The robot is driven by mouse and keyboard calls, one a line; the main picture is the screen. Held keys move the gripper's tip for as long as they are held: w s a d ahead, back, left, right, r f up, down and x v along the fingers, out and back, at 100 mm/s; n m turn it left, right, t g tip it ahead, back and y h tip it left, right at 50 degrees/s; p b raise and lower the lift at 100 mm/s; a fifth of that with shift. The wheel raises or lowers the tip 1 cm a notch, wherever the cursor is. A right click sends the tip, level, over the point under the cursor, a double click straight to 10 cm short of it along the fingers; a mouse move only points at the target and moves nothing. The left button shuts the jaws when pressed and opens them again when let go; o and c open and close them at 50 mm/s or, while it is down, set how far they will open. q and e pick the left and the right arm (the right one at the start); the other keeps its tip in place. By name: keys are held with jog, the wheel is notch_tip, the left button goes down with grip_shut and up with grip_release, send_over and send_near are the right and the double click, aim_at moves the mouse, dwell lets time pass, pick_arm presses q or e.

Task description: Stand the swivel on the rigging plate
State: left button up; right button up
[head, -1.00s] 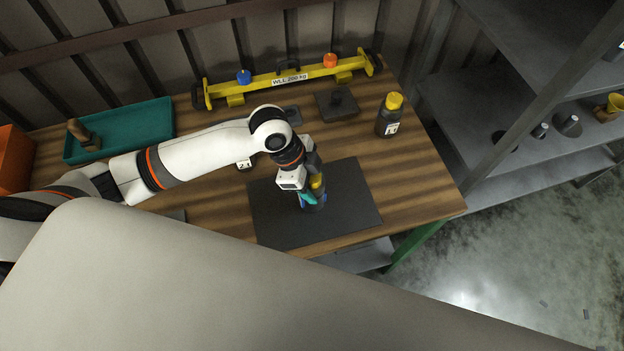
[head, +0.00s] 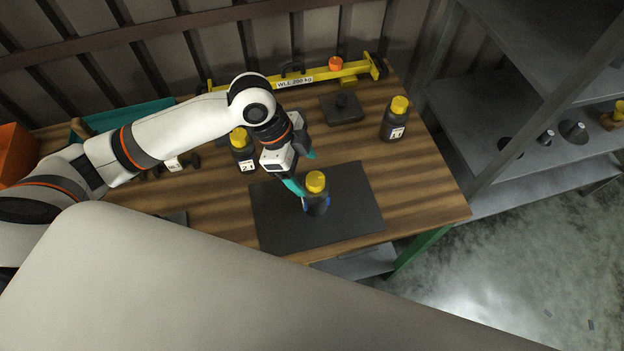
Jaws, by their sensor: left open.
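A dark upright cylinder with a yellow top and blue parts low on its side, which I take for the swivel (head: 316,188), stands on a flat black plate (head: 345,220). I take this plate for the rigging plate; it lies on the wooden table near the front edge. My left gripper (head: 303,171) has teal fingers, spread apart and empty. It is just up and left of the swivel, with one fingertip close to its left side; I cannot tell whether they touch. My right gripper is not in view.
Dark yellow-capped bottles stand at the right (head: 395,120) and behind my gripper (head: 243,152). A dark square block with a knob (head: 342,108) and a yellow beam (head: 350,69) are at the back. A teal tray (head: 130,115) is partly hidden by my arm.

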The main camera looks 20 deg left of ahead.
pick_arm(q)
jog(key=v, duration=0.5)
jog(key=shift+d+f, duration=0.1)
dwell(0.4)
